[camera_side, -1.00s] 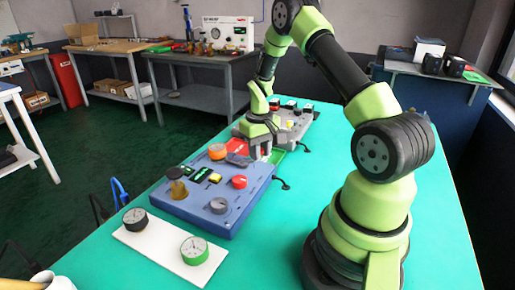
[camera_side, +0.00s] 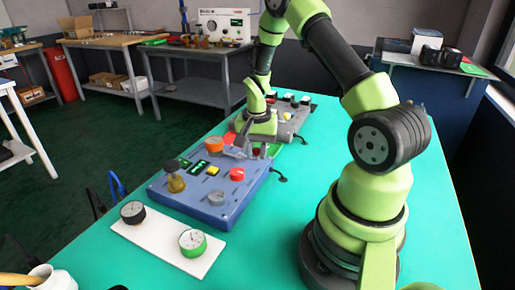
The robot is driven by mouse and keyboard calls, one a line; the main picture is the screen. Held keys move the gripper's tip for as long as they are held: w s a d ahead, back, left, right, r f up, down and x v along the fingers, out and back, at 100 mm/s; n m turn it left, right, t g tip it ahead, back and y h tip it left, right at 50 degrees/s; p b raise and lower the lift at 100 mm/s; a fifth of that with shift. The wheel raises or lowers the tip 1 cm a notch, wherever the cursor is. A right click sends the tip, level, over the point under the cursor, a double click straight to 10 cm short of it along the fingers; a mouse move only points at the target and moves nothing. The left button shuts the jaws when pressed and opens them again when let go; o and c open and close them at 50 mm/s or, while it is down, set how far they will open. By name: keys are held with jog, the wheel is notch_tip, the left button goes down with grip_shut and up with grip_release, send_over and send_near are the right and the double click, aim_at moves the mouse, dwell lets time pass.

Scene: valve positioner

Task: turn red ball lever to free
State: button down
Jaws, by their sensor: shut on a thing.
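My gripper (camera_side: 247,148) reaches down at the far right corner of the blue panel box (camera_side: 190,203), its jaws shut on a small part there. A dark red spot (camera_side: 256,151) shows between the fingers and looks like the red ball of the lever. The lever's arm and its markings are mostly hidden by the gripper, so its exact angle cannot be told. A grey piece (camera_side: 234,152) lies just left of the fingers. A separate red round knob (camera_side: 237,174) stands nearer on the same panel.
The panel also bears an orange knob (camera_side: 214,145), a yellow button (camera_side: 212,170), a grey knob (camera_side: 217,198) and a brass-coloured part (camera_side: 175,182). Two gauges sit on a white plate (camera_side: 165,243) in front. A grey device (camera_side: 292,125) stands behind. The teal table is clear to the right.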

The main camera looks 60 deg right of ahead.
aim_at(256, 149)
jog(key=shift+a+m, duration=0.15)
jog(key=shift+m, duration=0.15)
dwell(0.4)
jog(key=c, duration=1.2)
grip_release()
jog(key=shift+c, duration=0.2)
notch_tip(256, 149, up, 10)
jog(key=shift+f, duration=0.15)
